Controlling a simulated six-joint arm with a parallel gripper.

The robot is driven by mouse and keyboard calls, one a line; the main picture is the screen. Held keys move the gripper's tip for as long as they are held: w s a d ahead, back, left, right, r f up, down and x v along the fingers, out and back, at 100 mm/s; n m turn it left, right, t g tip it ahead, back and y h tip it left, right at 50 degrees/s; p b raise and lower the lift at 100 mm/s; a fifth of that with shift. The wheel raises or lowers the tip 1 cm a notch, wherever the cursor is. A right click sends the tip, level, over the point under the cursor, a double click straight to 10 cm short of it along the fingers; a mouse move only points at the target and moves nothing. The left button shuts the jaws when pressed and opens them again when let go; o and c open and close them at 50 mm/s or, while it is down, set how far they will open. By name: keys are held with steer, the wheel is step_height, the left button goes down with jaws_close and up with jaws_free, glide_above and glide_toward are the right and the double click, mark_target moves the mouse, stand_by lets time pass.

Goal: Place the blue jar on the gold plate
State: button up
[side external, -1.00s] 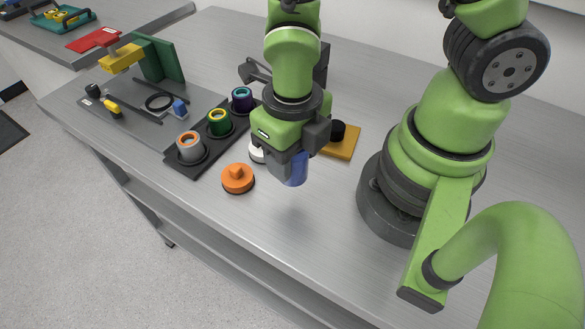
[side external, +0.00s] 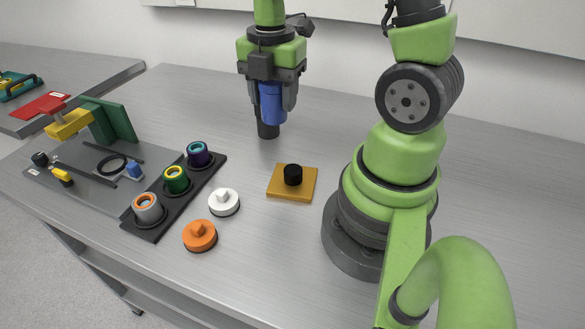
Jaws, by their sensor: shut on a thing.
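My gripper (side external: 272,100) is shut on the blue jar (side external: 272,104) and holds it upright, toward the back of the bench. A dark cylinder (side external: 267,129) shows just below the jar; I cannot tell whether it touches the jar. The gold plate (side external: 279,191) lies flat on the bench, nearer the camera and slightly right of the jar. A short black cylinder (side external: 293,174) stands on the plate. The jar is apart from the plate.
A white lid (side external: 224,202) and an orange lid (side external: 200,236) lie left of the plate. A black rack (side external: 160,225) holds grey, green and purple jars. A grey board (side external: 85,185) with small parts is farther left. The bench behind the plate is mostly clear.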

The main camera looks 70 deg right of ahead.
mark_target(293, 177)
steer(key=shift+s+d+r+m, duration=0.15)
steer(key=shift+d+m, duration=0.35)
steer(key=shift+d, duration=0.05)
steer(key=shift+s+d+r+m, duration=0.1)
steer(key=shift+s+d+m, duration=0.05)
steer(key=shift+d+m, duration=0.4)
steer(key=shift+d+f, duration=0.15)
steer(key=shift+f, duration=4.75)
steer(key=shift+f, duration=0.1)
steer(key=shift+f, duration=0.5)
steer(key=o, duration=0.9)
steer(key=shift+o, duration=0.2)
